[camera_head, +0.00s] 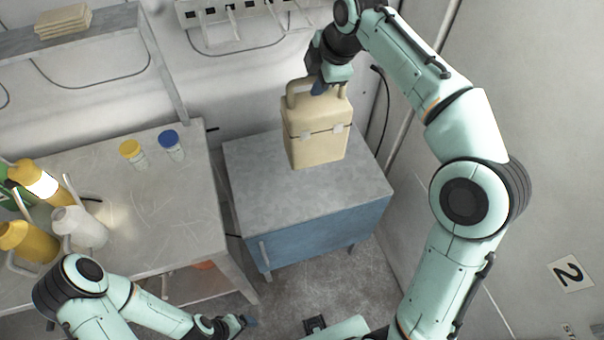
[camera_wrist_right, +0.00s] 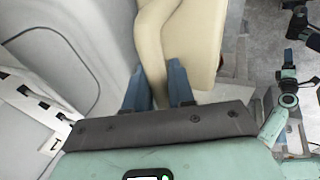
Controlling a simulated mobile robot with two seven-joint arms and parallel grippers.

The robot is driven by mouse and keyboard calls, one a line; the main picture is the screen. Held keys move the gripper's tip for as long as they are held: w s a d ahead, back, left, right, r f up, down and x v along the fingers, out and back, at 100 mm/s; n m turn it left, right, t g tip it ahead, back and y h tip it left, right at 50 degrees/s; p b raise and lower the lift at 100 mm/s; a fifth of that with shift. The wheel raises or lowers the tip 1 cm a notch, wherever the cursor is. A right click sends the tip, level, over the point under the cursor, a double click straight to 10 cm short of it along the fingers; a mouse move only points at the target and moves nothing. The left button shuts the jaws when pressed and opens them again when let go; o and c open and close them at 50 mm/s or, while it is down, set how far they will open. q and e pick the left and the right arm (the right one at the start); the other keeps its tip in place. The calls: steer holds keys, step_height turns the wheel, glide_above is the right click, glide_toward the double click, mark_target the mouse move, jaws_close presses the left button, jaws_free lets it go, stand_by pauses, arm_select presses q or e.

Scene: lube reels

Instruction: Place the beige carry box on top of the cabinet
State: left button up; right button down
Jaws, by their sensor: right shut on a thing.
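The beige carry box (camera_head: 316,135) is upright over the grey top of the blue cabinet (camera_head: 255,195), toward its back. Its base looks to be at or just above the top; I cannot tell whether it touches. My right gripper (camera_head: 319,88) is shut on the box's handle from above. In the right wrist view the blue fingers (camera_wrist_right: 160,84) stand on both sides of the beige handle (camera_wrist_right: 152,50), with the box body beside it. My left gripper (camera_head: 240,323) is low at the bottom of the head view, away from the box; its fingers are too small to read.
A metal workbench (camera_head: 170,215) on the left holds a yellow-lidded jar (camera_head: 132,154), a blue-lidded jar (camera_head: 171,146) and several bottles. A shelf (camera_head: 105,30) with folded cloths (camera_head: 63,21) is above it. Walls close in behind and right. The cabinet's front top is clear.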

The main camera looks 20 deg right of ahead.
mark_target(320, 104)
steer(key=f+b, duration=0.1)
steer(key=f, duration=0.4)
steer(key=f+b, duration=0.1)
steer(key=f, duration=0.1)
steer(key=shift+s+d+f+b, duration=0.1)
steer(key=shift+s+f+b, duration=0.15)
steer(key=shift+b, duration=0.05)
arm_select(q)
steer(key=s+f+b, duration=0.2)
steer(key=s+f, duration=0.1)
steer(key=f, duration=0.3)
steer(key=shift+s, duration=0.35)
arm_select(e)
steer(key=shift+w+f, duration=0.2)
steer(key=shift+f, duration=5.75)
steer(key=c, duration=1.4)
jaws_free()
steer(key=shift+f, duration=0.25)
steer(key=o, duration=0.4)
steer(key=shift+o, duration=0.2)
steer(key=shift+r, duration=0.1)
